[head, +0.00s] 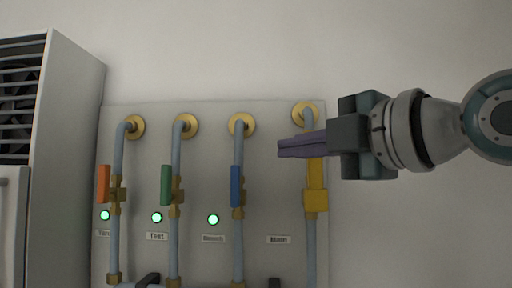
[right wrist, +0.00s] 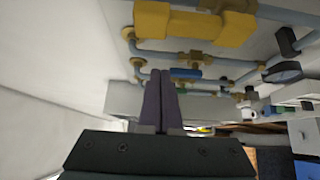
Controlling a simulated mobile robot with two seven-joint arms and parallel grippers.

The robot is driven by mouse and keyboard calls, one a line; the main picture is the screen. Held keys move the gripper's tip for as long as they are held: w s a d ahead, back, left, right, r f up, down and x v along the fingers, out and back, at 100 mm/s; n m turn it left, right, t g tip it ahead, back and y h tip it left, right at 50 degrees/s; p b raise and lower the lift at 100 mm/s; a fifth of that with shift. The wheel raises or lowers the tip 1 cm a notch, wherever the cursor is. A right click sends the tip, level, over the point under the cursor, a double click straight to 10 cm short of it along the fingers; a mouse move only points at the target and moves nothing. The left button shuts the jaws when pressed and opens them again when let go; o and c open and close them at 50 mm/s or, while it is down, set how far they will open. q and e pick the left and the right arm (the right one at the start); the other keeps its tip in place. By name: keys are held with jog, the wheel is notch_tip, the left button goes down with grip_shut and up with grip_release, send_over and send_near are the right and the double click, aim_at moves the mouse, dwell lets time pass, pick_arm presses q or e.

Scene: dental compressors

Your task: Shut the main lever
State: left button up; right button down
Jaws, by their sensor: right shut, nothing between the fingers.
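The main lever is yellow (head: 316,174) and stands upright along the rightmost pipe, above the "Main" label (head: 279,240). Its yellow body also shows large at the top of the right wrist view (right wrist: 190,24). My right gripper (head: 281,149) comes in from the right with its purple fingers shut and empty. In the head view the fingers cross in front of the main pipe at the lever's upper end and hide part of it. The fingers also show in the right wrist view (right wrist: 160,75). I cannot tell whether they touch the lever. My left gripper is not in view.
Orange (head: 103,184), green (head: 166,185) and blue (head: 235,186) levers stand upright on the pipes to the left, each with a lit green lamp below. A grey cabinet with a vent (head: 65,150) stands at the far left. Bare wall lies right of the panel.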

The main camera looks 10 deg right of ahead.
aim_at(315, 171)
jog(key=shift+w+d, duration=1.05)
jog(key=shift+d, duration=0.25)
